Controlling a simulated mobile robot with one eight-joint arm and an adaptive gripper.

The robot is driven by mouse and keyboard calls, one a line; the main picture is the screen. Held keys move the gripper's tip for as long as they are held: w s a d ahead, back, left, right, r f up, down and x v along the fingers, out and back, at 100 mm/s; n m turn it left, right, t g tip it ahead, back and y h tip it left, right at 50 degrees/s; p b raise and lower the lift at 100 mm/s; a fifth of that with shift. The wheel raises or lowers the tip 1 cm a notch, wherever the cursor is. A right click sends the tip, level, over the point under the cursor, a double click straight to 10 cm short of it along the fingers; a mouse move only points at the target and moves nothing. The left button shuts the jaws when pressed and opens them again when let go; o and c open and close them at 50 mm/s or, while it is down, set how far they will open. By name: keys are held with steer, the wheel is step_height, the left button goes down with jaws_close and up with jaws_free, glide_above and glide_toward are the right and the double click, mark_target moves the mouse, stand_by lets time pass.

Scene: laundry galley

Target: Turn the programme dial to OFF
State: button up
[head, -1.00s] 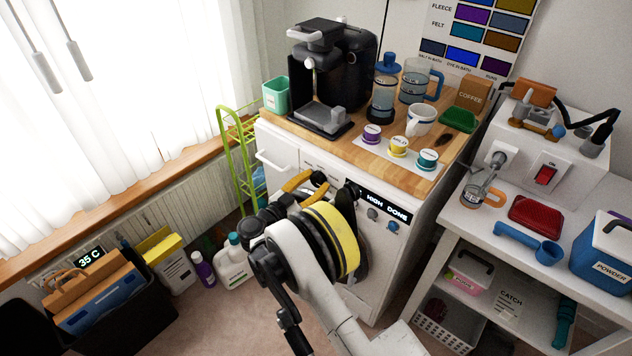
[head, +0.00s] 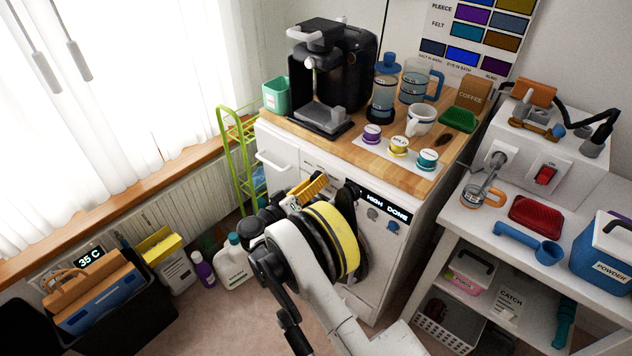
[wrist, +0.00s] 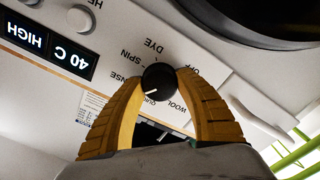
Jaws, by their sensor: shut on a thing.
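The programme dial (wrist: 157,81) is a small black knob on the white machine front (head: 375,255), seen upside down in the wrist view. My gripper (wrist: 160,84) has its ribbed yellow fingers shut on the dial, one on each side. Labels such as SPIN, DYE and WOOL ring the dial. In the head view my gripper (head: 312,190) and arm hide the dial.
A display reading HIGH (wrist: 25,36) and 40 C is beside the dial, with round buttons (wrist: 80,18) near it. The wooden worktop (head: 290,123) above carries a coffee machine (head: 325,80) and jars. A green rack (head: 235,160) stands left of the machine.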

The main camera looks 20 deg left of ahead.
steer(key=n, duration=0.4)
steer(key=shift+n, duration=0.3)
steer(key=n, duration=0.4)
steer(key=shift+n, duration=0.3)
steer(key=n, duration=0.4)
steer(key=shift+n, duration=0.3)
steer(key=n, duration=1.3)
steer(key=shift+n, duration=0.3)
steer(key=n, duration=0.4)
steer(key=shift+n, duration=1.9)
